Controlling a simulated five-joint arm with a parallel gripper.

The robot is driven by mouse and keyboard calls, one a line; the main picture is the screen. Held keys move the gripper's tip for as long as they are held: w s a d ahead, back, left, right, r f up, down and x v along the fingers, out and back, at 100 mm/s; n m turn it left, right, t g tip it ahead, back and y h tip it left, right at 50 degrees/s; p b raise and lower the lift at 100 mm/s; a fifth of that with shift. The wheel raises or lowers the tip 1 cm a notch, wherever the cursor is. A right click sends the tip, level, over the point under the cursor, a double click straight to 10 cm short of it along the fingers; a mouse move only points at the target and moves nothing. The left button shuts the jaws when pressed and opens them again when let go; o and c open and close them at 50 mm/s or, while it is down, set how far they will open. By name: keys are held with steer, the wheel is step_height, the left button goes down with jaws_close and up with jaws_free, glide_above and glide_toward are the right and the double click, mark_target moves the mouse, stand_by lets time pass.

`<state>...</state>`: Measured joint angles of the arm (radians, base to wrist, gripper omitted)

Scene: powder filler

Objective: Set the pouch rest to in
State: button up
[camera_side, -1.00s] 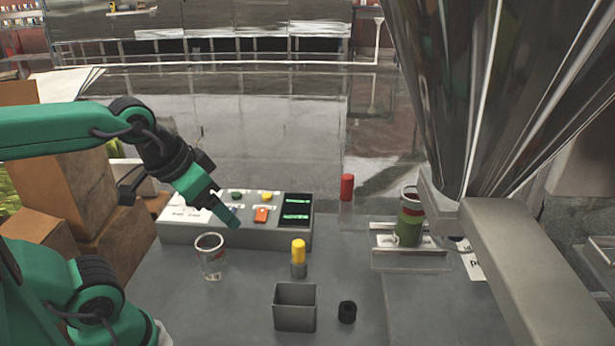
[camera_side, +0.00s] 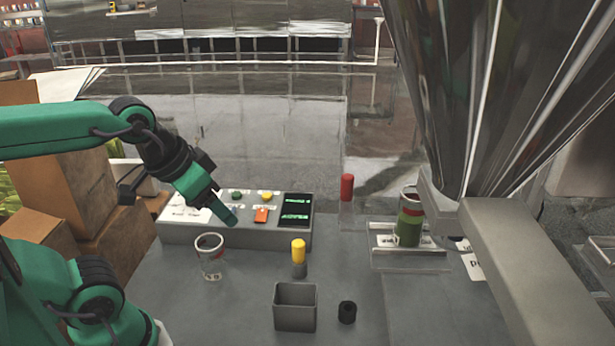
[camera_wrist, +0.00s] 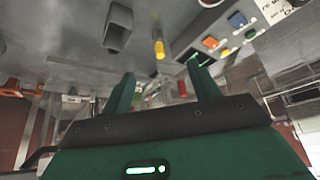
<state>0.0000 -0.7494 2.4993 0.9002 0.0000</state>
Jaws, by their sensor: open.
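The pouch rest appears to be the clear, low, shelf-like fixture (camera_side: 398,262) under the steel hopper at the right of the side view. A green container with a red-and-white rim (camera_side: 409,228) stands at it, with its top partly behind the hopper's frame. Whether the rest is in or out I cannot tell. In the wrist view my gripper (camera_wrist: 165,88) is open, with nothing between the two green fingers.
The control box (camera_side: 180,235) has coloured buttons and a dark display (camera_side: 295,209). A red cylinder (camera_side: 347,187) stands behind. Cardboard boxes (camera_side: 118,235) are at left.

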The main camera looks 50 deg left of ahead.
steer(key=shift+w+r, duration=0.2)
steer(key=shift+w, duration=0.1)
steer(key=shift+c, duration=0.7)
steer(key=w+r+g, duration=0.1)
steer(key=w+r, duration=0.4)
steer(key=w, duration=0.4)
steer(key=n+g, duration=0.2)
steer(key=g, duration=0.3)
glide_above(345, 199)
steer(key=f, duration=1.1)
steer(key=shift+w+a+f, duration=0.25)
steer(key=shift+a+f, duration=0.05)
steer(key=shift+f, duration=0.05)
steer(key=shift+w+f, duration=0.2)
steer(key=shift+f, duration=0.15)
steer(key=shift+f, duration=0.1)
steer(key=shift+f, duration=3.8)
